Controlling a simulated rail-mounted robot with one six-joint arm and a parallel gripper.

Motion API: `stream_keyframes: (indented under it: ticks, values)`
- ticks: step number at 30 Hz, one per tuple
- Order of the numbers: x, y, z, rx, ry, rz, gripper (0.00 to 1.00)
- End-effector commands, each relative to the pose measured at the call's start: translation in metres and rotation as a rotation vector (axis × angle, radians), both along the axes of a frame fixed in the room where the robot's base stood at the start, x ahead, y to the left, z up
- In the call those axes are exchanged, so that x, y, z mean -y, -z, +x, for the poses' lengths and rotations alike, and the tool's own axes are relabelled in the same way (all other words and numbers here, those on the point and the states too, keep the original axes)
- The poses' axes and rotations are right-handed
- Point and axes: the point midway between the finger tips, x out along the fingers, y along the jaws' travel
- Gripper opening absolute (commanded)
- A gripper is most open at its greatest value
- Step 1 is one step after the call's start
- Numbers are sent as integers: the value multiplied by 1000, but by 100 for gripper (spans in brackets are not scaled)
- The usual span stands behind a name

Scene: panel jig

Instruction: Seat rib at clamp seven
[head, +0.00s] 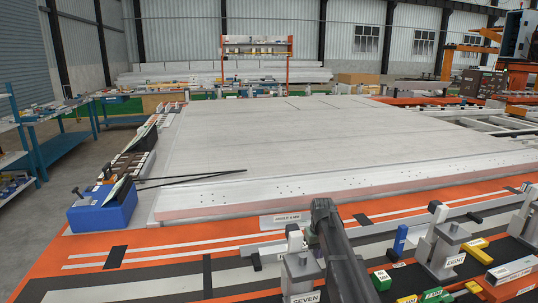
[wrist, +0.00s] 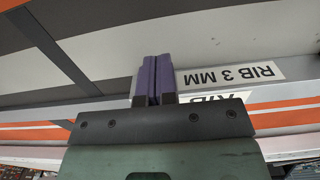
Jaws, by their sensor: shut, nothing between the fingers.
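My gripper (wrist: 152,80) shows in the wrist view with its two purple fingers pressed together and nothing between them. A second label (wrist: 225,98) starting with RIB is partly hidden behind the gripper body. I cannot pick out the rib itself for certain. Clamp seven (head: 301,268) stands at the front of the head view, with its SEVEN plate at the bottom edge. My dark arm passes just right of it, and my gripper cannot be made out there.
A large pale panel (head: 330,140) fills the middle. Clamp eight (head: 440,247) stands to the right of clamp seven. Green and yellow blocks (head: 480,253) lie around it. A blue box (head: 103,208) sits at the panel's left corner, with thin dark rods reaching over the panel.

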Motion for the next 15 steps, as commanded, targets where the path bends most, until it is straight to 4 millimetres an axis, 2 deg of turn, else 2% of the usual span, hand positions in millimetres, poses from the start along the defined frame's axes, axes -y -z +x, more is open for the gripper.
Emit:
stream_keyframes:
  ticks: [15]
  values:
    - [0,-58,0,0,0,0,0]
